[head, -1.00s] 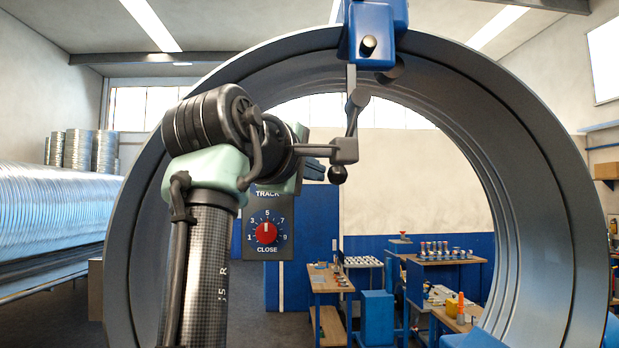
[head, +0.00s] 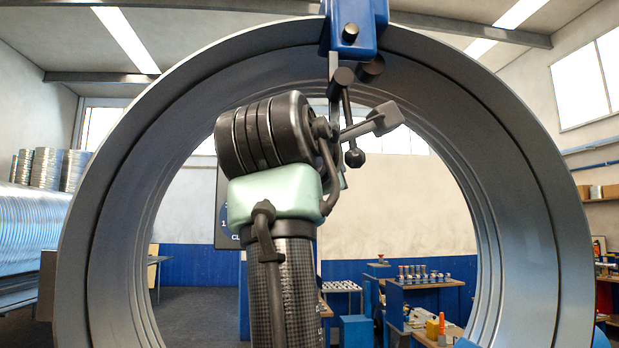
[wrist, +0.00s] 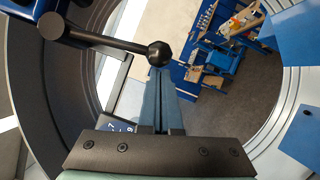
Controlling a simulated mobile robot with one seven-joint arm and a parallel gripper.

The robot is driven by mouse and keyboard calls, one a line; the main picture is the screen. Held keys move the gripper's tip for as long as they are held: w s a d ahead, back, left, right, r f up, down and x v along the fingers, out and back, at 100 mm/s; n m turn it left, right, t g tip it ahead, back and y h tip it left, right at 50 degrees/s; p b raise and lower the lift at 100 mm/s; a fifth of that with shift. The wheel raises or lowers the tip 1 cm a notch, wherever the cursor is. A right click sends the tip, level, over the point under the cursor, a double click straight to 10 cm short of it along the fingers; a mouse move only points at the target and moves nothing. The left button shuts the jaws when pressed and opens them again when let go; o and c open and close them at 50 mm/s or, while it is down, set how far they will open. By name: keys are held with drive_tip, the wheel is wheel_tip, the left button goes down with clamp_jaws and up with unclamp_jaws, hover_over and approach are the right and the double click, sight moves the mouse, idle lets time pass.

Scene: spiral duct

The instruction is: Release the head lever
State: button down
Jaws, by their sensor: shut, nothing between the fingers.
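The head lever (head: 347,115) is a thin dark rod with a black ball knob (head: 354,157). It hangs steeply down from a pivot under the blue head block (head: 352,28), at the top of the large grey duct ring. In the wrist view the lever (wrist: 105,40) runs across the upper left, its ball knob (wrist: 159,54) just beyond my fingertips. My gripper (wrist: 158,73) has its two blue-grey fingers together and empty. Its tips are close to the knob; I cannot tell whether they touch it. In the head view my own arm hides the fingers.
The grey ring (head: 105,200) surrounds my arm. A dial panel (head: 226,215) is mostly hidden behind my arm. Workbenches (head: 425,283) with small items stand beyond the ring. Spiral ducts (head: 28,235) lie at the left. The ring's opening right of my arm is clear.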

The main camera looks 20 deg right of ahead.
drive_tip(key=d+n, duration=0.1)
drive_tip(key=s+d+n+t, duration=0.1)
drive_tip(key=d, duration=0.1)
drive_tip(key=shift+d+n, duration=0.1)
drive_tip(key=shift+n, duration=0.2)
drive_tip(key=shift+s+d+r+n+t, duration=0.2)
drive_tip(key=shift+d+n+t, duration=0.2)
drive_tip(key=shift+d+n, duration=0.3)
drive_tip(key=shift+s+d+r+n+t, duration=0.1)
drive_tip(key=shift+d+r+n+t, duration=0.1)
drive_tip(key=shift+d+n+t, duration=0.45)
drive_tip(key=shift+a+g, duration=0.15)
drive_tip(key=shift+g, duration=0.1)
drive_tip(key=shift+w, duration=0.1)
drive_tip(key=b, duration=0.7)
approach(360, 164)
drive_tip(key=f, duration=0.2)
drive_tip(key=shift+w+a+r, duration=0.1)
drive_tip(key=shift+a+r, duration=0.05)
drive_tip(key=shift+a, duration=0.25)
drive_tip(key=shift+a, duration=0.1)
